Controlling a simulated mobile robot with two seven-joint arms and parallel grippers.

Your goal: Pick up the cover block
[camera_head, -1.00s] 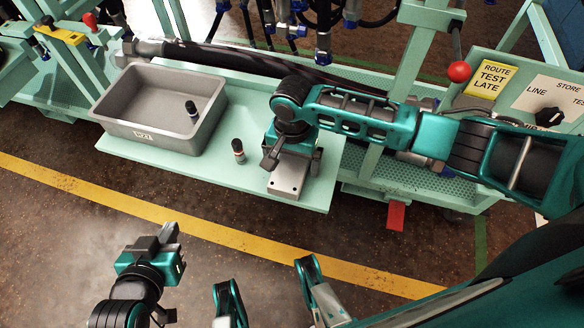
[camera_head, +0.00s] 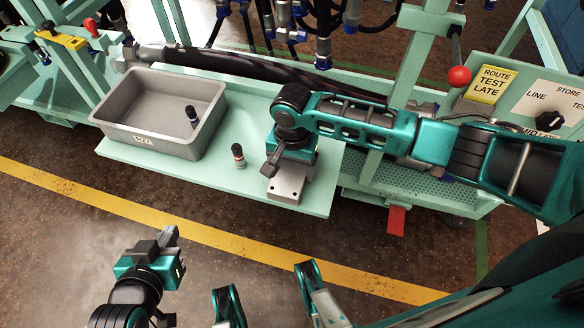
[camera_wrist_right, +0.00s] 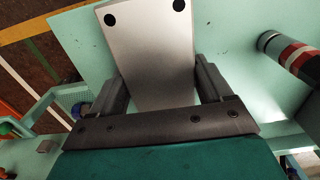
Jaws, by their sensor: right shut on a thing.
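The cover block, a flat silver-grey metal block (camera_head: 288,187) with black holes, is at the front right of the pale green bench shelf. My right gripper (camera_head: 279,166) comes down over its rear part. In the right wrist view the fingers (camera_wrist_right: 163,88) are shut on both sides of the block (camera_wrist_right: 150,50). I cannot tell whether the block touches the shelf or is slightly above it. My left gripper (camera_head: 170,238) is low at the left, over the floor and away from the bench. I cannot make out its finger gap.
A grey bin (camera_head: 150,138) stands left on the shelf with a dark fitting (camera_head: 191,113) inside. Another dark-and-red banded fitting (camera_head: 238,154) stands upright between bin and block. A thick black hose (camera_head: 240,67) lies behind. A red-knobbed lever (camera_head: 459,76) is at the right.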

